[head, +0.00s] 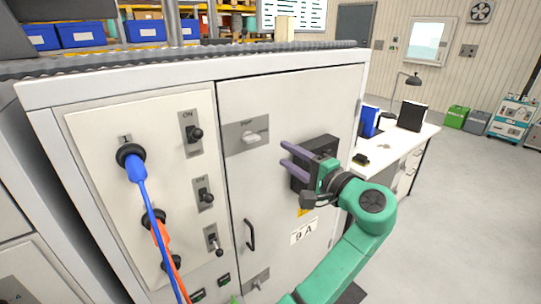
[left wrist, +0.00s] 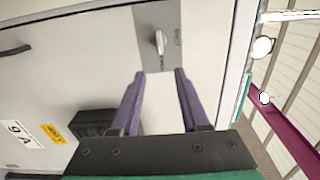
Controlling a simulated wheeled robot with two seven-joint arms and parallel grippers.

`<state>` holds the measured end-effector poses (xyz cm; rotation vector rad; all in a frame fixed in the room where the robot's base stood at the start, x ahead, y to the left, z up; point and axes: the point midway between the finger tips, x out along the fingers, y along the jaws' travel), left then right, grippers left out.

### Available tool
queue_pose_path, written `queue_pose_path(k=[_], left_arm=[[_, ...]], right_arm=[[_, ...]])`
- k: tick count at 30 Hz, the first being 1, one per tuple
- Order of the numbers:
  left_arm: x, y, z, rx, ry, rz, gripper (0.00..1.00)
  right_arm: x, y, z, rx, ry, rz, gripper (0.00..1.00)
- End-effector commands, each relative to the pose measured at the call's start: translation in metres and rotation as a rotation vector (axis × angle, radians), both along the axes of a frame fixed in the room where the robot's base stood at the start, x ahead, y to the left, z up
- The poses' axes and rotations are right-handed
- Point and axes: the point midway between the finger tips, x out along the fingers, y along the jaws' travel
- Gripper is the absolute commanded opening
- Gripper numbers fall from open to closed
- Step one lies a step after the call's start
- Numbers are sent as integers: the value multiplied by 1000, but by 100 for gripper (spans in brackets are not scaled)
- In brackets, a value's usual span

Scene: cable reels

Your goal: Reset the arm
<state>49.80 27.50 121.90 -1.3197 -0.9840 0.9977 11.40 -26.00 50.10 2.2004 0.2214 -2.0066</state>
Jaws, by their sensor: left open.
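My left gripper (head: 284,154) is in front of the grey cabinet door (head: 290,90), with its green arm below and to the right. Its two purple fingers point left in the head view and are apart, with nothing between them. The fingers also show in the left wrist view (left wrist: 160,74), spread below a silver turn handle (left wrist: 160,42) on a grey plate. That handle (head: 252,137) is at the upper left of the door in the head view, apart from the fingertips. My right gripper is not in view.
A panel left of the door holds switches (head: 195,133) and a blue plug (head: 131,157) with a hanging cable; an orange cable hangs below it. A black door handle (head: 250,235) is lower down. A white desk (head: 397,144) stands behind right, with open floor beyond.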

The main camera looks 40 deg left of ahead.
Motion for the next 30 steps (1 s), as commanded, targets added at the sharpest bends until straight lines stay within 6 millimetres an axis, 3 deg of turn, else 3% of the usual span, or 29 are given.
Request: queue_pose_path(k=[3,6,22,23,26,29,30], left_arm=[[-6,-21,-2,-1,-3,0,45],[-9,-28,0,0,-1,1,45],[-4,-29,-5,1,13,-12,45],[1,-29,-12,-2,28,-28,45],[31,-28,-60,-22,118,-131,45],[64,-30,-144,-95,245,-280,45],[71,-32,-182,-140,293,-337,45]], right_arm=[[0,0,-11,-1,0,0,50],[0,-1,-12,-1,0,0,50],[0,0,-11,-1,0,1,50],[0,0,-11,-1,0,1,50],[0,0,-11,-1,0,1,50],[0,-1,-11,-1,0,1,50],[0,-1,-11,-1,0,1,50]])
